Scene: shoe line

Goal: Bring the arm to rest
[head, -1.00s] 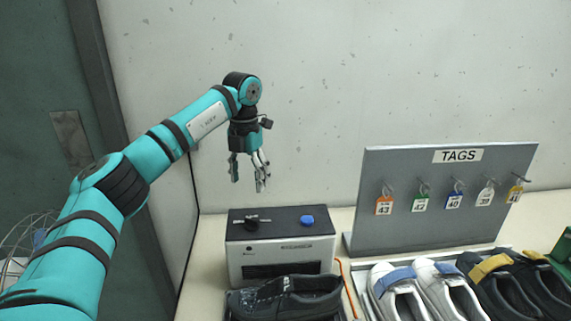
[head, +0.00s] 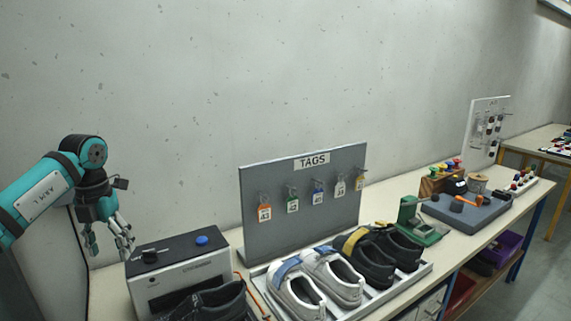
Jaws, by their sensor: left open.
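My left gripper (head: 108,238) hangs at the far left, fingers pointing down and apart, with nothing between them. It is beside the left end of a grey box machine (head: 180,262) with a black knob and a blue button on top. My teal left arm comes in from the left edge. My right gripper does not show.
A grey TAGS board (head: 250,200) with several numbered tags stands on the bench. A tray (head: 425,270) holds white shoes (head: 340,282) and dark shoes (head: 372,262). A dark shoe (head: 215,302) lies before the machine. A green device (head: 415,222) and a grey block (head: 470,212) stand further right.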

